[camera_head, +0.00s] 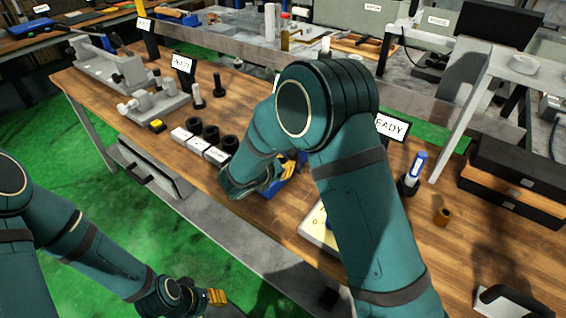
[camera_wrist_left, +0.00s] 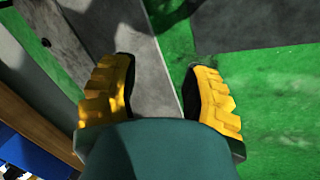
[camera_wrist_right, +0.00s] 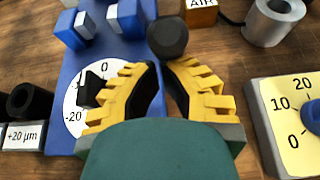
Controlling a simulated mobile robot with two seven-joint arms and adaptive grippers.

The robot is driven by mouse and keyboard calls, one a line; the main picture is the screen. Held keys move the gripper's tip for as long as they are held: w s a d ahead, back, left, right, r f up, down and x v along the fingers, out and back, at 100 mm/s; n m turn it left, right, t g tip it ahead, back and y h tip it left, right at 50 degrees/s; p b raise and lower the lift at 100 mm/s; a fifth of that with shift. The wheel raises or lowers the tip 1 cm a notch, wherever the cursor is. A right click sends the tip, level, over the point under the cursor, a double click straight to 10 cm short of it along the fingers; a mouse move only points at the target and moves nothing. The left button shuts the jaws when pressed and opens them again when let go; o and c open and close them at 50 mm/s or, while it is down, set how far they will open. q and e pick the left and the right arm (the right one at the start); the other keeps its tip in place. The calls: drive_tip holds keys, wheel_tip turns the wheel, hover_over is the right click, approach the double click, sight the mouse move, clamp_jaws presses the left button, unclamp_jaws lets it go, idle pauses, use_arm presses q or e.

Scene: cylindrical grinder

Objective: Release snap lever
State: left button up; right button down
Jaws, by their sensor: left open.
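The blue snap gauge (camera_wrist_right: 85,50) fills the middle left of the right wrist view, with a white round dial (camera_wrist_right: 95,72) and blue blocks with grey tips. A black round knob (camera_wrist_right: 168,37), perhaps the snap lever's end, is at its right edge. My right gripper (camera_wrist_right: 160,65) has its fingertips almost together, right at the knob; contact cannot be told. In the head view the right gripper (camera_head: 286,170) is over the gauge (camera_head: 271,189), which my arm mostly hides. My left gripper (camera_head: 217,297) is open and empty, low over the green floor; its spread fingers (camera_wrist_left: 160,75) show in the left wrist view.
A yellow dial panel (camera_wrist_right: 283,115) stands right of the gauge. An AIR block (camera_wrist_right: 200,13) and a metal cylinder (camera_wrist_right: 273,20) are behind. Black rings (camera_head: 229,143) with white labelled blocks stand left. A READY sign (camera_head: 391,127) and black drawers (camera_head: 515,180) are right.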

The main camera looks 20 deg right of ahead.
drive_tip(key=w+d+r+g+y+p, duration=0.1)
drive_tip(key=p, duration=0.3)
drive_tip(key=w+d+r+g+y+p, duration=0.1)
drive_tip(key=y+p, duration=0.1)
drive_tip(key=p, duration=0.1)
drive_tip(key=w+d+r+g+y+p, duration=0.1)
drive_tip(key=d+y+p, duration=0.1)
drive_tip(key=p, duration=0.2)
drive_tip(key=shift+d+g+p, duration=0.1)
drive_tip(key=shift+g+p, duration=0.2)
drive_tip(key=shift+g, duration=0.1)
use_arm(q)
wheel_tip(320, 180, up, 13)
drive_tip(key=w, duration=0.1)
drive_tip(key=shift+w+a+t+p, duration=0.25)
drive_tip(key=shift+w+t+p, duration=0.05)
drive_tip(key=shift+w, duration=0.1)
use_arm(e)
drive_tip(key=shift+w+d+f, duration=0.2)
drive_tip(key=shift+w+d, duration=0.55)
drive_tip(key=shift+d, duration=0.1)
use_arm(q)
drive_tip(key=shift+f, duration=0.1)
